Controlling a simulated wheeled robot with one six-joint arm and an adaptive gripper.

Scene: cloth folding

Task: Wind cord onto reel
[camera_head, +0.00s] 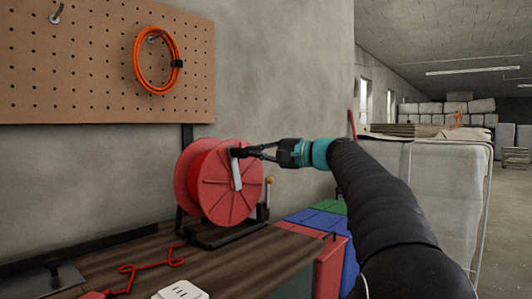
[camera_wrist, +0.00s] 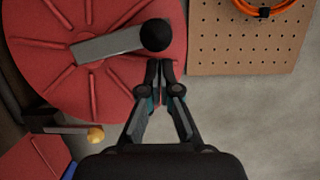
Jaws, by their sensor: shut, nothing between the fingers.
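The red reel (camera_head: 208,190) stands upright in a black stand (camera_head: 215,238) on the wooden bench. Its grey crank arm (camera_head: 236,172) ends in a black knob (camera_wrist: 156,34), which points up in the head view. My gripper (camera_head: 243,153) is at the knob from the right. In the wrist view the fingertips (camera_wrist: 160,66) are together just below the knob, with nothing between them. Whether they touch the knob I cannot tell. The red cord (camera_head: 150,268) lies in loose bends on the bench left of the reel, near a white socket block (camera_head: 180,290).
A pegboard (camera_head: 90,60) with an orange cord coil (camera_head: 157,60) hangs on the wall behind. A yellowish knob (camera_wrist: 95,135) sits beside the reel. Red, blue and green bins (camera_head: 320,220) stand right of the bench (camera_head: 230,270). A wrapped stack (camera_head: 430,180) is farther right.

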